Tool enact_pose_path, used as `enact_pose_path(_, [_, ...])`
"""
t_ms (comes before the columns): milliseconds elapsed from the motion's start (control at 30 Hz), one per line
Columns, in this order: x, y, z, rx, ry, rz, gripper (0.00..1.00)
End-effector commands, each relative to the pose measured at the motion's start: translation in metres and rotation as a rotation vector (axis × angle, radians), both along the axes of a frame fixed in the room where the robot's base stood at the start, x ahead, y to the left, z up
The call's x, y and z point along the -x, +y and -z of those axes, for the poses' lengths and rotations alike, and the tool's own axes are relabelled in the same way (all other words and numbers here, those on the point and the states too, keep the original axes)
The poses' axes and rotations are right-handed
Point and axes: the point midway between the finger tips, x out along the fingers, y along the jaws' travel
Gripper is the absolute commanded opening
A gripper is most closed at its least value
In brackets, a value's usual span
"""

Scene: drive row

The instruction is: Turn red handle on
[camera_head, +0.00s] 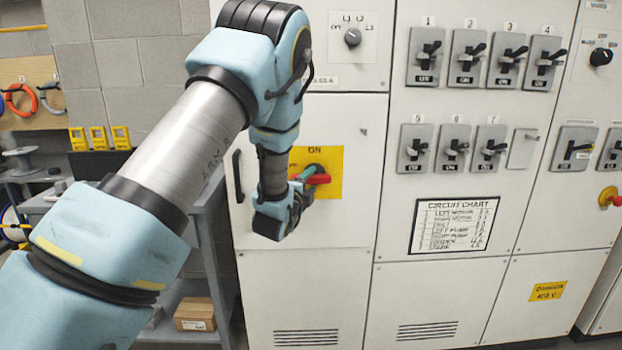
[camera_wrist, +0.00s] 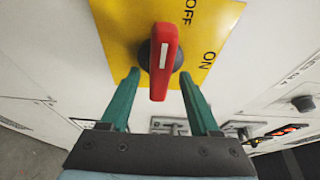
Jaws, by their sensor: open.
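The red handle (camera_head: 318,179) sits on a yellow plate (camera_head: 332,160) on the left cabinet door and sticks out to the right in the head view. The plate reads ON above it. In the wrist view the red handle (camera_wrist: 165,50), with a white stripe, is mounted on a dark round hub; the yellow plate (camera_wrist: 120,25) shows OFF and ON. My gripper (camera_head: 306,186) is at the handle, partly hiding its hub and the plate. In the wrist view my gripper (camera_wrist: 160,77) is open, with one green finger on each side of the handle and gaps visible.
A circuit chart (camera_head: 453,225) and rows of black switches (camera_head: 466,57) are on the cabinet to the right. A grey shelf (camera_head: 205,245) with a cardboard box (camera_head: 194,314) stands left of the cabinet.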

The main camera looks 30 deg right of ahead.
Motion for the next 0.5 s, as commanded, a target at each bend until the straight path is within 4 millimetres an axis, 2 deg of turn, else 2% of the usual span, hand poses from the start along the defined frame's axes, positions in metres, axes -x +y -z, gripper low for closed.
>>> enact_pose_path(367, [-0.0038,-0.0045,0.0006,0.001,0.001,0.0,0.62])
enact_pose_path(500, [-0.0038,-0.0044,0.0004,0.001,0.001,0.0,0.47])
